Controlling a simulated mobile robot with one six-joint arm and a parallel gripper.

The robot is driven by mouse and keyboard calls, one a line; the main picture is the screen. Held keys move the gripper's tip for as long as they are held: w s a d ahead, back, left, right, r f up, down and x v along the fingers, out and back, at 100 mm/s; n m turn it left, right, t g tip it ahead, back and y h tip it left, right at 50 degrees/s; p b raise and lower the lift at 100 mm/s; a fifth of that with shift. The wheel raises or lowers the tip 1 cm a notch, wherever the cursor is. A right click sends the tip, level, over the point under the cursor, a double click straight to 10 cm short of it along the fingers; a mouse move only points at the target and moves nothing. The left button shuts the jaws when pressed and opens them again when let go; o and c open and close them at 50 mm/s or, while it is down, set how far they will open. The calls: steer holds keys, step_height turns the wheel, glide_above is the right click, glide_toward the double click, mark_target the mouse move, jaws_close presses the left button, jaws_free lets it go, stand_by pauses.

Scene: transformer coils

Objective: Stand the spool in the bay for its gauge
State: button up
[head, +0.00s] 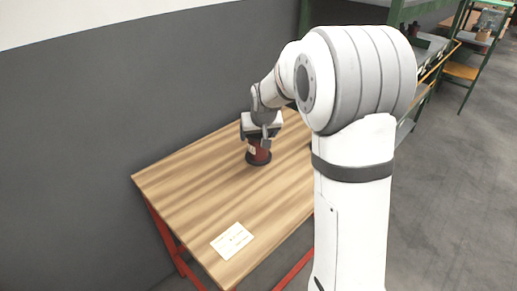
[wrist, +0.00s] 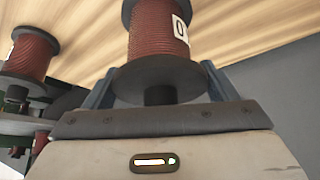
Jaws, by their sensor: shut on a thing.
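A spool (head: 261,157) with reddish-brown wire and dark flanges is upright at the wooden table, under my gripper (head: 265,140). I cannot tell if it touches the tabletop. In the wrist view the spool (wrist: 153,35) is in the middle, its black flange and core between the two blue-grey fingers of my gripper (wrist: 158,82). My gripper is shut on it. A white label on its side shows a "0"; the rest of the marking is cut off. No gauge bay can be made out clearly.
A second reddish spool (wrist: 30,55) with a white label is at the left of the wrist view, near green structure. A white card (head: 232,240) lies on the wooden table (head: 195,190). Green shelving (head: 435,45) stands at the right. A grey wall borders the table.

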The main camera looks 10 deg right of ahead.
mark_target(259, 147)
steer(key=shift+f, duration=2.7)
steer(key=shift+f, duration=0.25)
steer(key=o, duration=1.2)
steer(key=shift+r, duration=0.1)
